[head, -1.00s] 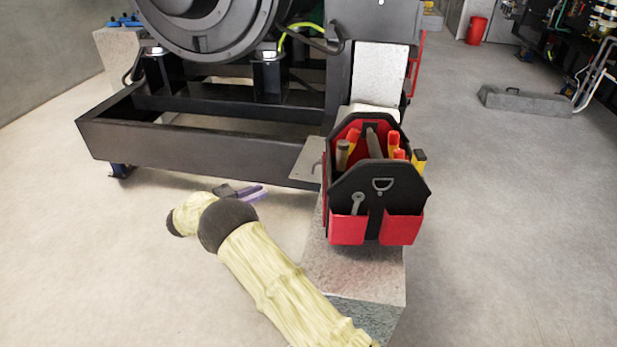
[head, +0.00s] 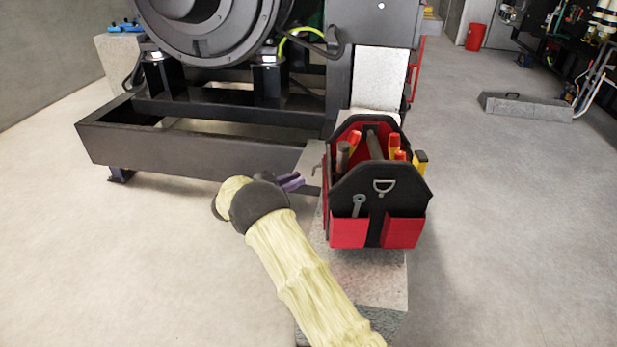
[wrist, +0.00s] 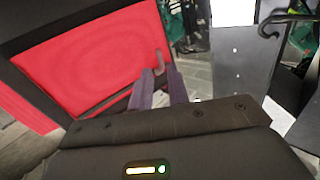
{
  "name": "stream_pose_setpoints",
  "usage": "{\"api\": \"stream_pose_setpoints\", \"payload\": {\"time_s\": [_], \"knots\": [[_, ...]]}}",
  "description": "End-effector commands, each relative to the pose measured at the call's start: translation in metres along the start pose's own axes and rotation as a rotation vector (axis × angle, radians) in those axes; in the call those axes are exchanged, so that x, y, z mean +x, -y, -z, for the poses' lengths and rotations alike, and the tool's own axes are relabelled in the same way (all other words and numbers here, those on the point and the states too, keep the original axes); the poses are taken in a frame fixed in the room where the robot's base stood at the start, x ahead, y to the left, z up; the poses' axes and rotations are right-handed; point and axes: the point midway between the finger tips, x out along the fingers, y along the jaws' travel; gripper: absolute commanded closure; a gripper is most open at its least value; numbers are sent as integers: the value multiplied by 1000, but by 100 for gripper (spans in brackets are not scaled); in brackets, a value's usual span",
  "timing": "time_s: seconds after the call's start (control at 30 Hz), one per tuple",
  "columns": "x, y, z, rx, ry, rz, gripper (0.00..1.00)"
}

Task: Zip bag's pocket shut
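The black and red tool bag (head: 378,205) stands upright on a pale concrete block (head: 372,275). Its left side faces my gripper. In the wrist view the bag's red pocket panel (wrist: 95,58) fills the left, with dark edging. A small pinkish-grey hooked pull (wrist: 158,62) sticks out at the panel's right edge. My gripper (head: 300,181) is left of the bag, its purple fingers pointing at that side. In the wrist view my gripper (wrist: 160,80) is open, with a gap between its fingers. The pull shows just beyond the fingertips; I cannot tell whether they touch it. The zip's teeth are not clear.
Several tools (head: 393,142) stand in the bag's open top. A black genset frame (head: 215,152) lies behind and left of my gripper. A flat grey plate (head: 309,165) juts beside the bag's left side. The floor (head: 110,260) at left is clear.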

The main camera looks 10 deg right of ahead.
Motion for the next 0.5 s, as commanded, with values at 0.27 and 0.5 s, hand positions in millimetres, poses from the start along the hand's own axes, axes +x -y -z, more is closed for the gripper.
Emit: {"api": "stream_pose_setpoints", "payload": {"time_s": [0.27, 0.5], "knots": [[44, 0, -1, -1, 0, -2, 83], [53, 0, 0, -1, 0, 1, 83]]}}
